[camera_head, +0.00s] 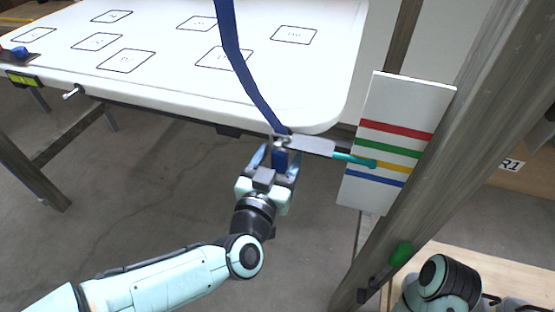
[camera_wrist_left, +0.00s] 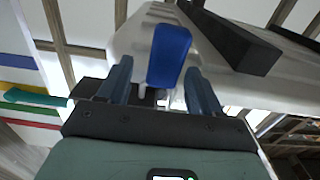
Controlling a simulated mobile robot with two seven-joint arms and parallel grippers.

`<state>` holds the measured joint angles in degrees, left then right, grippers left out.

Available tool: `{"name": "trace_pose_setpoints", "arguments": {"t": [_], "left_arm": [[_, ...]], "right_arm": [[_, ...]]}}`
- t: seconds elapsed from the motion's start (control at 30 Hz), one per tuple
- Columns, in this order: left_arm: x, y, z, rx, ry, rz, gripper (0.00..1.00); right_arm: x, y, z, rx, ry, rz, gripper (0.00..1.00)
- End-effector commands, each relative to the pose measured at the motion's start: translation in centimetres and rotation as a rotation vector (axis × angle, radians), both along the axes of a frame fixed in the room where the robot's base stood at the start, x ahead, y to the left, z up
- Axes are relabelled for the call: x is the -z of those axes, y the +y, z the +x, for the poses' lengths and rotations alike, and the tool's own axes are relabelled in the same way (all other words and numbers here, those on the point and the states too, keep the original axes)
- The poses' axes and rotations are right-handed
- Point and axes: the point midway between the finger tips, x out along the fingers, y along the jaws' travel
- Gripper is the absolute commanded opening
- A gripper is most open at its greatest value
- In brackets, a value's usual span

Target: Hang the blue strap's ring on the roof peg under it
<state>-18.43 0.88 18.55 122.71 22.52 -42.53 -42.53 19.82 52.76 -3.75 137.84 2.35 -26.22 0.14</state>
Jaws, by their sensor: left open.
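The blue strap (camera_head: 240,65) runs down across the white roof panel (camera_head: 180,85) to its near edge. Small metal fittings (camera_head: 283,140) show at its lower end; I cannot make out the ring clearly. My left gripper (camera_head: 279,158) is open just below the strap's end, with a blue tab (camera_head: 280,160) between its fingers. In the left wrist view the blue tab (camera_wrist_left: 168,57) stands between the two spread fingers, with a gap on each side. The roof peg under the ring cannot be picked out; the gripper and fittings cover that spot. My right gripper is not in view.
A grey plate (camera_head: 310,146) with a teal pointer (camera_head: 350,158) reaches right; its tip lies at the yellow stripe of a striped white board (camera_head: 400,105). A slanting post (camera_head: 450,150) stands right.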

Motion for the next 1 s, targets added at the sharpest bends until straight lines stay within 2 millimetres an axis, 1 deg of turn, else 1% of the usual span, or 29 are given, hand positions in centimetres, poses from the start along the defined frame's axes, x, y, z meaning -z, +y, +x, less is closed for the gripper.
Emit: {"name": "trace_pose_setpoints", "arguments": {"t": [0.13, 0.23, 0.37, 0.5, 0.63, 0.7, 0.77, 0.9, 1.0], "left_arm": [[0.0, 0.2, -0.7, 0.0, 0.001, 0.001, 0.65], [-0.1, 0.7, -2.1, 0.0, -0.002, 0.002, 0.65], [-0.3, 1.6, -4.9, 0.0, -0.003, 0.002, 0.65], [-0.2, 2.7, -8.2, 0.0, -0.003, 0.002, 0.65], [-0.2, 3.5, -10.7, -0.001, -0.005, 0.002, 0.65], [0.0, 3.7, -11.3, -0.001, -0.005, -0.002, 0.65], [0.0, 3.9, -11.8, -0.001, -0.004, -0.001, 0.65], [0.0, 4.1, -12.6, 0.0, -0.001, 0.0, 0.65], [0.0, 4.1, -12.7, 0.0, -0.001, 0.0, 0.65]], "right_arm": [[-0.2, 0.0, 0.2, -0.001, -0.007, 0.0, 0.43], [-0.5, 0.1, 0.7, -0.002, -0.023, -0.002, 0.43], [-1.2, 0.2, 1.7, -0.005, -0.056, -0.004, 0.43], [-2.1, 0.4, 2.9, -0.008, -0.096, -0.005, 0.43], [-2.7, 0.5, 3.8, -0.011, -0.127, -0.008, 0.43], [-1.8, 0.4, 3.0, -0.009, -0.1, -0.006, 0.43], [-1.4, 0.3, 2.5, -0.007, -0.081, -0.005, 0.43], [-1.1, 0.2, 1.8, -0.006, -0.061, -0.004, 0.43], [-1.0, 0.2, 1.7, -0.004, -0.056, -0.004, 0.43]]}}
